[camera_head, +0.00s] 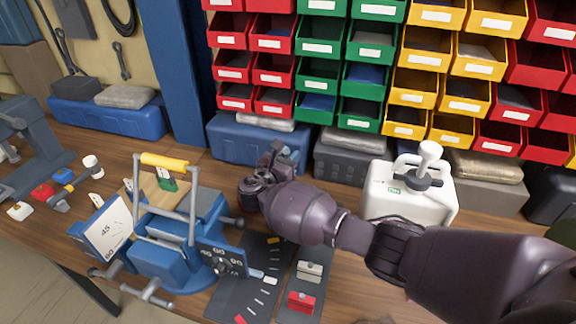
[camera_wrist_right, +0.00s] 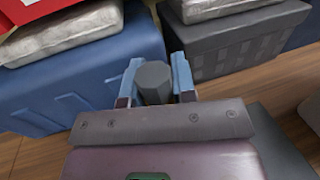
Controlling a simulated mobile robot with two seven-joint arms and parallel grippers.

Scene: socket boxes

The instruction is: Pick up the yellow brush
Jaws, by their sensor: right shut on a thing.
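My right gripper (camera_head: 280,152) reaches in from the right, in front of the blue box at the back of the bench. In the right wrist view its two light blue fingers (camera_wrist_right: 155,72) are closed around a dark grey, many-sided piece (camera_wrist_right: 153,84), seen end-on. Whatever lies beyond that end is hidden. I cannot make out a yellow brush in either view, and cannot tell whether the held piece is part of it. My left gripper is not in view.
A blue machine (camera_head: 165,262) with a yellow-topped handle (camera_head: 165,161) stands left of my arm. A blue box (camera_head: 228,139) and grey box (camera_head: 340,168) stand behind my gripper. A white container (camera_head: 385,190) stands right. Coloured bins (camera_head: 318,72) fill the back wall.

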